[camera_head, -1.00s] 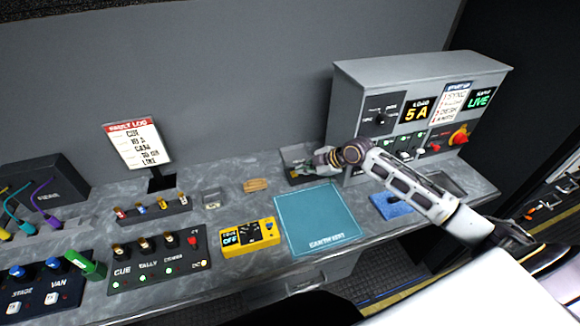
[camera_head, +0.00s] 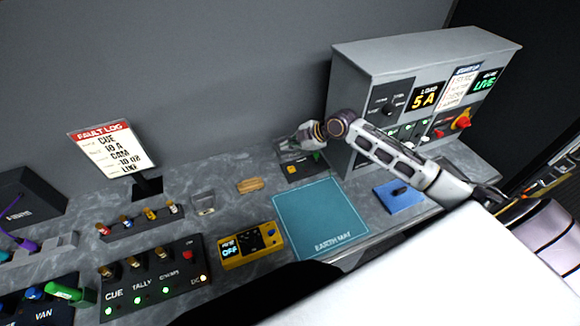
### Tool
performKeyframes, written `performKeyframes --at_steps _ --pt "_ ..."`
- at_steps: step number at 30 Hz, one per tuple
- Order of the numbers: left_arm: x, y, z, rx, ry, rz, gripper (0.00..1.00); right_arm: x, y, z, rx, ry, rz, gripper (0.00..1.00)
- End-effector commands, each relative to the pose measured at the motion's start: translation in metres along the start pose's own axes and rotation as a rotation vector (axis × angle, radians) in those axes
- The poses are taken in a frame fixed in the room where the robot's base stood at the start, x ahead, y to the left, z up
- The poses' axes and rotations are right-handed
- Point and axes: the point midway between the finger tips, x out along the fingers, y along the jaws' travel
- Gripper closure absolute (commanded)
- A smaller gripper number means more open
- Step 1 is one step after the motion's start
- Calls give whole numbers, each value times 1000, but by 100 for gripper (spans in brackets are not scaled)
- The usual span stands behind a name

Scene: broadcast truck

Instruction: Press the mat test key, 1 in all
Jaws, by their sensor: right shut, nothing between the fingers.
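The teal earth mat (camera_head: 318,222) lies flat on the bench right of centre. Behind it, against the wall, is a small dark unit (camera_head: 304,172) with a yellow spot and a green spot on its top. I cannot read its labels, so I cannot tell for sure that it bears the mat test key. My right gripper (camera_head: 286,145) is shut and empty, above the back part of this unit. It hides some of the unit, and I cannot tell whether it touches it. My left gripper is not in view.
A grey power cabinet (camera_head: 430,45) stands close to the right of my gripper. A yellow meter (camera_head: 232,253), a brown block (camera_head: 249,185) and a blue cloth (camera_head: 404,202) lie around the mat. A fault log sign (camera_head: 107,150) and switch panels fill the left.

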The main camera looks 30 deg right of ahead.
Motion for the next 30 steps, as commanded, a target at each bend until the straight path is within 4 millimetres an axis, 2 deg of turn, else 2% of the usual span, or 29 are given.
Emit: performKeyframes --at_steps 14,30 --pt "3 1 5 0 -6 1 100 3 -2 2 0 0 0 100" --pt "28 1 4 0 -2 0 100 23 -17 17 0 0 0 100"
